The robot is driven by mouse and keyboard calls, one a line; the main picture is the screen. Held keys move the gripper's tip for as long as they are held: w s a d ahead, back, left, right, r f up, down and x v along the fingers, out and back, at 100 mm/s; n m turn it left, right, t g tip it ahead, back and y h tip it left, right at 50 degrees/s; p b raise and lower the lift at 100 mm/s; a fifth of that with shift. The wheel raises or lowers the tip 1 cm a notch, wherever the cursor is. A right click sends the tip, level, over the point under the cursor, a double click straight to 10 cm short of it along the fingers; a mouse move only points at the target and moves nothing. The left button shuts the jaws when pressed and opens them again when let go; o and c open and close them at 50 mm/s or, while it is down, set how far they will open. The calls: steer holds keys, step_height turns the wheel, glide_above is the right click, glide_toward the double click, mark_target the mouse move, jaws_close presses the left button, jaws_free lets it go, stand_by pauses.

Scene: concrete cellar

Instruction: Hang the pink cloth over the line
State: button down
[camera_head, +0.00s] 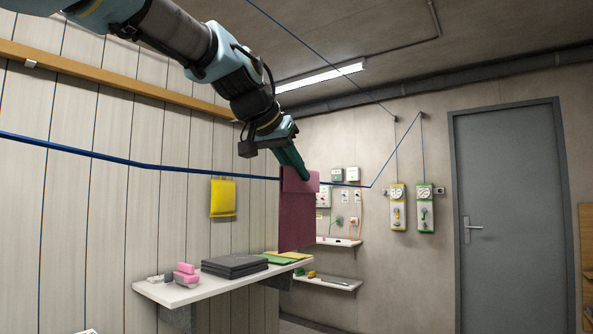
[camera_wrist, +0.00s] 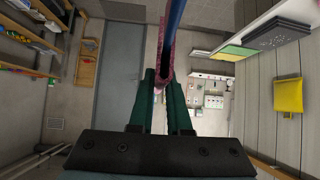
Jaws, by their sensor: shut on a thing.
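The pink cloth (camera_head: 297,225) hangs at the blue line (camera_head: 120,157), with a short flap at its top and a longer part hanging below. The line meets its left edge and comes out on its right. My gripper (camera_head: 304,176) is shut on the cloth's upper part, reaching down from the upper left. In the wrist view, my green fingers (camera_wrist: 160,90) are close together on the cloth (camera_wrist: 166,60), and the line (camera_wrist: 175,20) runs beside or between its layers. Whether the cloth rests on the line is unclear.
Below, a white shelf (camera_head: 190,293) bears dark folded cloth (camera_head: 234,266), pink blocks (camera_head: 186,273) and yellow-green cloths (camera_head: 285,257). Wall boxes (camera_head: 398,207) and a grey door (camera_head: 510,210) are at right.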

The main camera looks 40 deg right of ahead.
steer(key=shift+f+b, duration=0.85)
steer(key=shift+f, duration=0.15)
steer(key=c, duration=0.8)
jaws_free()
steer(key=b+v, duration=0.1)
steer(key=v, duration=1)
steer(key=shift+b, duration=0.4)
steer(key=shift+f, duration=0.1)
